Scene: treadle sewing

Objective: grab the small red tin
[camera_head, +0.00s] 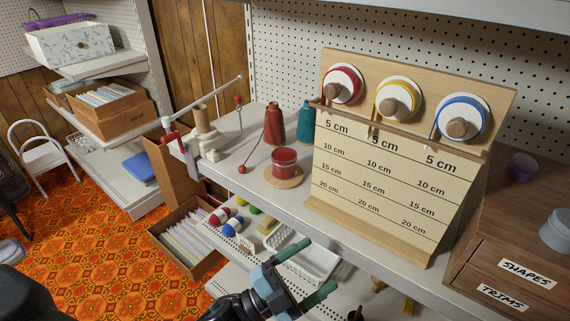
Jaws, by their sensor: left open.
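The small red tin (285,163) stands upright on a round wooden coaster (284,183) on the grey shelf, left of the measuring board. Its side and top are both in view. My left gripper (307,272) is open and empty, in front of and below the shelf edge. It is apart from the tin, lower in the picture and slightly to the right. My right gripper is not in view.
A red thread cone (274,125) and a teal cone (305,122) stand behind the tin. A wooden measuring board (376,190) with ribbon spools stands to its right. A white basket (313,262) lies on the lower shelf behind my gripper.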

